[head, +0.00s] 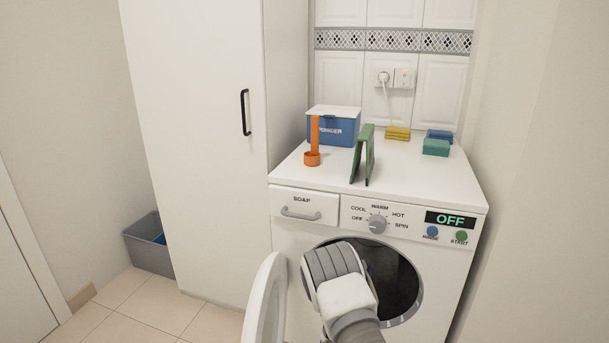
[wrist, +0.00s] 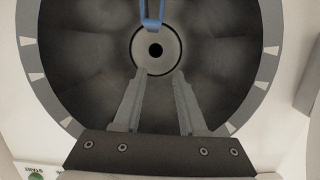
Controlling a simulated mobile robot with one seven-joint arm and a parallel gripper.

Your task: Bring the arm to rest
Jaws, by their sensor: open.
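My gripper (wrist: 159,76) is open in the wrist view, its two grey fingers apart with nothing between them. It faces the dark drum (wrist: 95,78) of the white washing machine (head: 290,240), with the drum's round hub beyond the fingertips. In the head view my arm reaches to the machine's open doorway and hides the fingers. A thin blue thing (wrist: 152,18) shows at the top edge of the wrist view, ahead of the fingers and apart from them; I cannot tell what it is.
The open round door (head: 265,300) stands left of my arm. The machine's rim (wrist: 268,65) surrounds the gripper. On top stand a powder box (head: 333,131), an orange scoop (head: 313,157), a green folded thing (head: 361,155) and sponges (head: 397,133). A tall cabinet (head: 200,130) is left.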

